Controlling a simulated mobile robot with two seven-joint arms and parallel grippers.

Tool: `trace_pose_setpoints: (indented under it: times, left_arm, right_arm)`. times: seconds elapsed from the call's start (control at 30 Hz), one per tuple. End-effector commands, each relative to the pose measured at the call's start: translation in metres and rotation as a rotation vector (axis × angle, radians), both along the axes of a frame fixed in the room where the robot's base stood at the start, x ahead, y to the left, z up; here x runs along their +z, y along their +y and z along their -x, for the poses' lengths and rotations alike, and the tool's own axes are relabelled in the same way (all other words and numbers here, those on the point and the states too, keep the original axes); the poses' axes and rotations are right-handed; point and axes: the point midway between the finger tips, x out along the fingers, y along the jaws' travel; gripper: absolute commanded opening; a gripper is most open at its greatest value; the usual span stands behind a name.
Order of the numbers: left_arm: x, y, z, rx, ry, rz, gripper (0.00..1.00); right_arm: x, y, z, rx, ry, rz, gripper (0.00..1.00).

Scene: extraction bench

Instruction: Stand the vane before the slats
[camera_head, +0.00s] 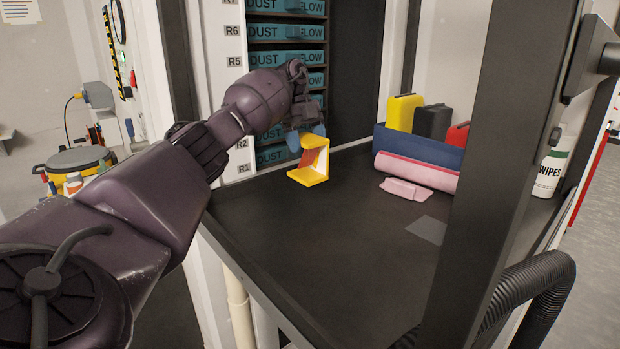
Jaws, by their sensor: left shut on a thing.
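The vane is a yellow angled piece (310,179) with an orange-red inner face, seen near the middle of the head view. My left gripper (307,138) is shut on its upper part, and blue fingertips show there. The vane hangs upright or nearly so at the left back of the dark bench, in front of the slats. I cannot tell whether its lower edge touches the bench. The slats (285,57) are teal bars marked DUST and FLOW, stacked in a dark frame with row labels at their left. My left arm and hand hide parts of the lower slats. My right gripper is out of view.
The bench top (320,250) is mostly clear in the middle. A dark post (500,150) and wipes bottle (549,175) stand at right.

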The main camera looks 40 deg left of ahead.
Motion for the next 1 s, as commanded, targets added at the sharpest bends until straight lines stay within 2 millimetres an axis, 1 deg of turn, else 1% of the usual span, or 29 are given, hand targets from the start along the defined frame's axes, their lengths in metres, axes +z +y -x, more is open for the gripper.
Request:
trace_pose_setpoints:
  times: [0.03,0.2,0.47,0.57,0.7,0.8,1.0]
  left_arm:
    - [-0.015,0.000,0.000,-0.001,0.004,0.001,0.47]
    - [-0.039,0.000,0.001,0.001,0.000,0.001,0.47]
    - [-0.054,0.000,0.000,0.000,-0.001,-0.001,0.47]
    - [-0.065,0.000,0.000,0.000,0.000,0.000,0.47]
    - [-0.085,0.000,0.000,-0.001,0.000,0.001,0.47]
    - [-0.092,0.000,0.000,0.000,-0.001,0.000,0.47]
    - [-0.091,0.000,0.000,0.000,-0.002,-0.001,0.47]
  right_arm:
    - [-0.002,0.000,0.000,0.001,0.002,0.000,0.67]
    - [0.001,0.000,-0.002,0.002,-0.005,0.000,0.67]
    - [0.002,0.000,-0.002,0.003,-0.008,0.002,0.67]
    - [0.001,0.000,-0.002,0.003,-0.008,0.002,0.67]
    - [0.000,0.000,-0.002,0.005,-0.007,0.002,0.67]
    - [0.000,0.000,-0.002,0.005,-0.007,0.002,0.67]
    - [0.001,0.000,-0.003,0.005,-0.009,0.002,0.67]
